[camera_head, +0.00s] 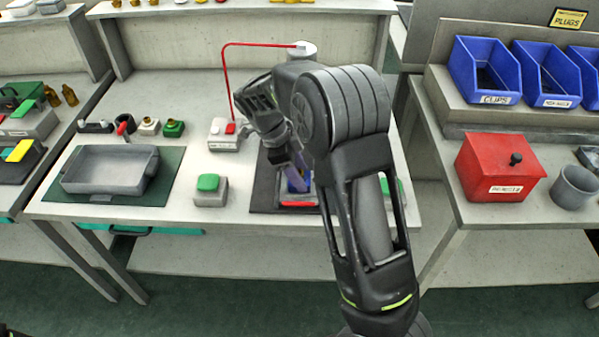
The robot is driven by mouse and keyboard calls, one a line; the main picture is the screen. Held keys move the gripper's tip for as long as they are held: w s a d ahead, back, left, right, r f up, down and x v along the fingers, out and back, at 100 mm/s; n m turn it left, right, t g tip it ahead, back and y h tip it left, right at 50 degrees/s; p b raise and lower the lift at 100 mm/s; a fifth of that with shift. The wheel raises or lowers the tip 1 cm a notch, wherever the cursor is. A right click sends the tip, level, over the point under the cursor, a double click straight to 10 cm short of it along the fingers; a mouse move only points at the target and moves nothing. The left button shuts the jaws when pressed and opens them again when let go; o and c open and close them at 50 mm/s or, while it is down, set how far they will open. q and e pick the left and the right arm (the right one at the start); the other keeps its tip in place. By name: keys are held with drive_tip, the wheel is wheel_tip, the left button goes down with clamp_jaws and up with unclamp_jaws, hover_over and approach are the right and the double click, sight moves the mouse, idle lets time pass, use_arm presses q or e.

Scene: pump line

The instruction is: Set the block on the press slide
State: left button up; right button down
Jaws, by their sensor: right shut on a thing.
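My right gripper (293,172) reaches down over the press station at the middle of the table, partly hidden behind my own arm. It is shut on the block, which is mostly hidden; a small blue patch (296,186) shows by the fingertips, and I cannot tell whether it is the block or part of the press. The press (265,190) has a dark base and a red strip (298,204) at its front. The slide is largely covered, and I cannot tell whether the block touches it. My left gripper is not in view.
A green button box (209,190) stands left of the press. A grey tray (108,190) lies on a green mat further left. A red bin (497,168) is on the right bench.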

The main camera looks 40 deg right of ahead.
drive_tip(key=shift+c, duration=1.1)
unclamp_jaws()
drive_tip(key=shift+r, duration=0.2)
drive_tip(key=shift+r+p, duration=2.3)
drive_tip(key=shift+r, duration=1.05)
